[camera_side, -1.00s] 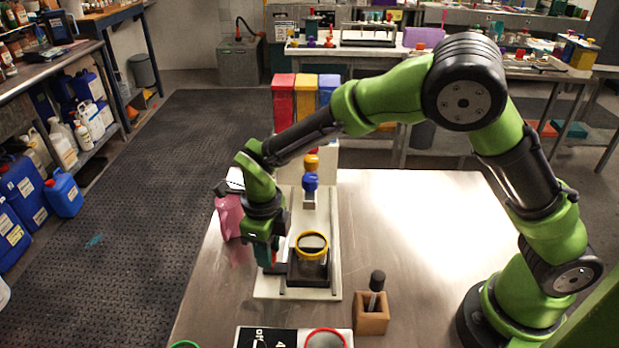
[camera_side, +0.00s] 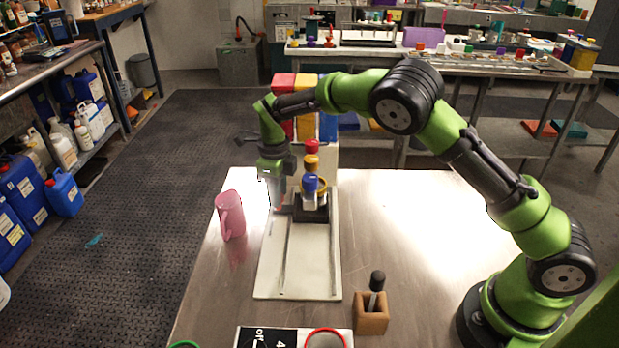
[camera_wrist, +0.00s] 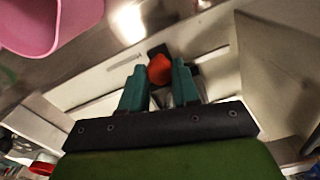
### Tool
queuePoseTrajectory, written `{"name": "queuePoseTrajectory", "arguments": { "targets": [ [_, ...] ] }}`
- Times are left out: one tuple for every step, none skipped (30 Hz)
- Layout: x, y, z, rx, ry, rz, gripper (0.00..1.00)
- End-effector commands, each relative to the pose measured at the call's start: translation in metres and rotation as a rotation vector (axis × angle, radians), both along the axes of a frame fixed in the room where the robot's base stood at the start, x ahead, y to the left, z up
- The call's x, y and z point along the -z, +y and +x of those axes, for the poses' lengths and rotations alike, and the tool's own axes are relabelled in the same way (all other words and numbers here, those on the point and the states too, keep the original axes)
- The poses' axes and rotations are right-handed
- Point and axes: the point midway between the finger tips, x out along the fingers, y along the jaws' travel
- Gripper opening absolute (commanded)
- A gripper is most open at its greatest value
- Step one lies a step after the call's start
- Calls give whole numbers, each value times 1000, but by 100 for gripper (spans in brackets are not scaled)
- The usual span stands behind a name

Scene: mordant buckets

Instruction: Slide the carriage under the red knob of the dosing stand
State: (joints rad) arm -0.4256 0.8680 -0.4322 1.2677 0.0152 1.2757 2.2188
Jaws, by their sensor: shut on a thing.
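The dosing stand (camera_side: 265,278) has a pale base with a long rail. Its red knob (camera_side: 312,146), yellow knob (camera_side: 311,161) and blue knob (camera_side: 310,184) line up, red farthest back. The dark carriage (camera_side: 311,214) bears a yellow-rimmed cup (camera_side: 325,188) and sits far along the rail. The blue knob overlaps the cup in the side view; I cannot tell exactly which knob is above it. My gripper (camera_side: 276,203) is at the carriage's left side. In the wrist view, its teal fingers (camera_wrist: 160,82) are shut on the round red handle (camera_wrist: 160,68).
A pink jug (camera_side: 231,215) stands on the table close left of the stand; it also shows in the wrist view (camera_wrist: 62,20). A wooden block with a dark-topped tool (camera_side: 371,318) stands at the front right. The near rail is clear; the right table is free.

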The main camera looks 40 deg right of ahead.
Motion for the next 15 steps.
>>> {"name": "queuePoseTrajectory", "arguments": {
  "targets": [
    [-1,-2,2,0,-3,-1,0],
    [-1,-2,2,0,-3,-1,0],
    [-1,-2,3,0,-3,-1,0],
    [-1,-2,3,0,-3,-1,0],
    [-1,-2,3,0,-3,-1,0],
    [-1,-2,3,0,-3,-1,0],
    [-1,-2,3,0,-3,-1,0],
    [-1,-2,2,0,-3,-1,0],
    [-1,-2,2,0,-3,-1,0],
    [-1,-2,2,0,-3,-1,0],
    [-1,-2,2,0,-3,-1,0],
    [-1,-2,2,0,-3,-1,32],
    [-1,-2,2,0,-3,-1,37],
    [-1,-2,2,0,-3,-1,41],
    [-1,-2,2,0,-3,-1,48]
  ]
}}
